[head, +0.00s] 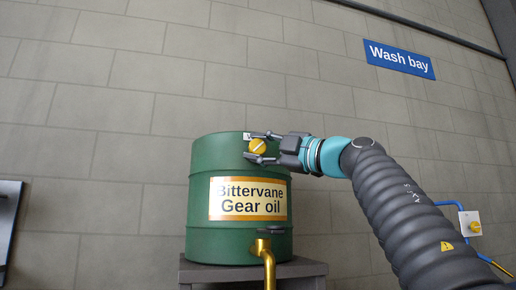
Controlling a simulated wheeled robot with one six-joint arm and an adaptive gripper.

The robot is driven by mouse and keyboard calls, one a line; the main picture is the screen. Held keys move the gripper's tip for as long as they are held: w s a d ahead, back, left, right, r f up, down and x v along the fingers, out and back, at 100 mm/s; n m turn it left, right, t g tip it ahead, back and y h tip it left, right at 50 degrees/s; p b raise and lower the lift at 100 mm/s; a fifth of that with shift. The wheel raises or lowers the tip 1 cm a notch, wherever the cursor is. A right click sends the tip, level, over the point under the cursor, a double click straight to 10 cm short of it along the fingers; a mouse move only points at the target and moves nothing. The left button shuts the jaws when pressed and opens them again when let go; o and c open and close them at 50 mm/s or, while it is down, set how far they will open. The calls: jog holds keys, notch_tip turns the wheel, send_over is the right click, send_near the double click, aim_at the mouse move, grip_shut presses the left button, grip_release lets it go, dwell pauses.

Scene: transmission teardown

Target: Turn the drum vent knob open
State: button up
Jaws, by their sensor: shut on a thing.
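A green drum (205,190) stands upright, with a label (248,199) reading "Bittervane Gear oil". The yellow vent knob (257,147) sits near the top of the drum's front. My gripper (260,148) reaches in from the right, one finger above the knob and one below. It is shut on the knob. A small pale tag or plate shows just above the knob, partly behind the upper finger; any marks on it are too small to read. The knob's exact turn angle cannot be told.
The drum stands on a dark grey stand (308,268). A brass tap and pipe (267,258) come out of the drum's lower front. A white box with a yellow knob (471,224) is on the wall at right. A blue "Wash bay" sign (399,59) hangs above.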

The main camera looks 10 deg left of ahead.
jog(key=o, duration=1.1)
jog(key=shift+s, duration=0.1)
jog(key=shift+o, duration=0.2)
jog(key=v, duration=1.2)
